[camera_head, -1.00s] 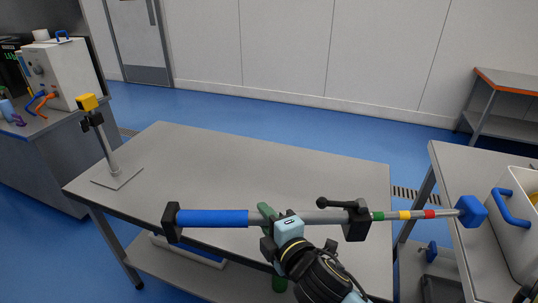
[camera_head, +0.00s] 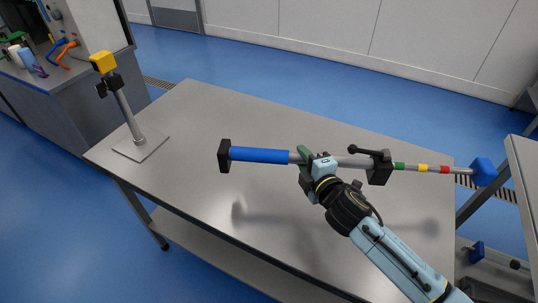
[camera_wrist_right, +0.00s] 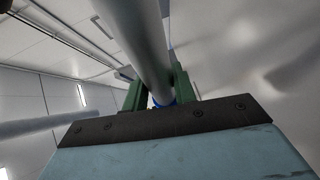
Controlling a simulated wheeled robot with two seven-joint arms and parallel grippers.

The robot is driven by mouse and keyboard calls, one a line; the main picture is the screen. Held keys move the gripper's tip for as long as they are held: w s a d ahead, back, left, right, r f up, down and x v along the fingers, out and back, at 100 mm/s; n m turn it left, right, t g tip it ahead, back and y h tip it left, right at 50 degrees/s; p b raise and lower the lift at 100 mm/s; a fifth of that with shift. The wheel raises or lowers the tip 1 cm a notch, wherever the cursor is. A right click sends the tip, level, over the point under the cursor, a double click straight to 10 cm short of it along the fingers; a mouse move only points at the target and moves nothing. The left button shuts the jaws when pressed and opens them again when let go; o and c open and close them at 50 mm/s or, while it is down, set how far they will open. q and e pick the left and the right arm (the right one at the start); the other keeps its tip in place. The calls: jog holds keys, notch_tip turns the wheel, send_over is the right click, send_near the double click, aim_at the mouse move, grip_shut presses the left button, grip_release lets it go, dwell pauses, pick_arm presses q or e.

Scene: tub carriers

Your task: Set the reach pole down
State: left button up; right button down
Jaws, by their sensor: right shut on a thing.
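The reach pole (camera_head: 260,155) has a blue grip with a black end on the left, a grey tube with a black clamp, coloured bands and a blue block at its right tip. My right gripper (camera_head: 308,158) is shut on its grey tube. The pole is held roughly level above the grey table (camera_head: 220,120), with its shadow on the top below it. Its right tip reaches past the table's right edge. In the right wrist view the tube (camera_wrist_right: 145,45) runs between the green fingers (camera_wrist_right: 155,92). My left gripper is not in view.
A stand with a yellow head (camera_head: 103,62) and square base is at the table's left end. The middle of the table is bare. Another table (camera_head: 525,170) is at the right edge, close to the pole's tip. A bench with equipment (camera_head: 70,95) is at the far left.

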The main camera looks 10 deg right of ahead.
jog(key=f+b, duration=0.1)
jog(key=f, duration=0.2)
jog(key=w+f+b, duration=0.1)
jog(key=f, duration=0.1)
jog(key=shift+a+f, duration=0.1)
jog(key=shift+f, duration=0.3)
jog(key=shift+w+f+b, duration=0.1)
jog(key=shift+f+b, duration=0.9)
jog(key=shift+f, duration=1.25)
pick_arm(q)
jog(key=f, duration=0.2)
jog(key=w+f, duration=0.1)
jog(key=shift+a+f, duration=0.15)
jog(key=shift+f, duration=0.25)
pick_arm(e)
jog(key=c, duration=1.1)
grip_release()
jog(key=shift+f, duration=0.1)
pick_arm(q)
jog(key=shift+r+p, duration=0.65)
jog(key=shift+p, duration=0.05)
pick_arm(e)
jog(key=v, duration=1.2)
